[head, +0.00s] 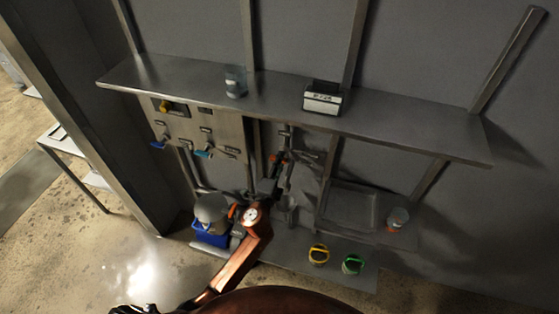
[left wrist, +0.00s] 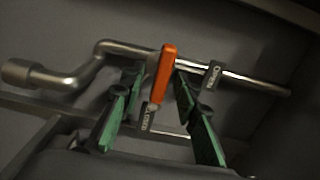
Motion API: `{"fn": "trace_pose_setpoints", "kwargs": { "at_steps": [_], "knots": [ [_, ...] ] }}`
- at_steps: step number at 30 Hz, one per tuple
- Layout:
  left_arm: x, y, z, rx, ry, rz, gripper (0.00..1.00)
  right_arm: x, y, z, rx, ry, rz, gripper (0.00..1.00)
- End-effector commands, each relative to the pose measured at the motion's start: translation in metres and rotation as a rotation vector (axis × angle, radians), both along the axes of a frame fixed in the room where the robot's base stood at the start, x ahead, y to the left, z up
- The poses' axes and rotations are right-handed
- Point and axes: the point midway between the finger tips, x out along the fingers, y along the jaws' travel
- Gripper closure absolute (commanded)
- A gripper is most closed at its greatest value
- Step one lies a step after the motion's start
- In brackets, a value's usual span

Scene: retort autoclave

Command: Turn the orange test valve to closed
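The orange valve handle (left wrist: 162,76) is on a metal pipe in the left wrist view. It is a slim lever, standing almost upright in that picture with a slight tilt. An "OPEN" tag (left wrist: 212,75) hangs on the pipe to its right, and a "CLOSED" tag (left wrist: 148,117) is by its lower end. My left gripper (left wrist: 157,80) is open, its green-padded fingers on either side of the handle, with a gap visible. In the head view my left gripper (head: 279,168) is under the shelf, by the pipes; the handle is small there.
A metal shelf (head: 400,127) overhangs the pipes, carrying a clear jar (head: 235,82) and a labelled box (head: 322,98). A panel at left has blue (head: 157,145) and teal (head: 203,154) handles. A blue bin (head: 211,237), yellow ring (head: 318,254) and green ring (head: 352,265) are below.

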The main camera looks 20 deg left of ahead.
Motion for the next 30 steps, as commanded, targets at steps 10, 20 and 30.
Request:
{"fn": "trace_pose_setpoints", "kwargs": {
  "at_steps": [10, 20, 30],
  "knots": [
    [-0.069, 0.003, -0.002, -0.001, 0.003, 0.0, 0.71, 0.0, 0.0, 0.0, 0.0, 0.0, 0.0, 0.56],
    [-0.109, 0.004, 0.0, 0.001, 0.001, -0.001, 0.71, 0.0, 0.0, 0.0, 0.0, 0.0, 0.0, 0.56],
    [-0.112, 0.004, 0.0, 0.001, 0.001, -0.001, 0.71, 0.0, 0.0, 0.0, 0.0, 0.0, 0.0, 0.56]
  ]
}}
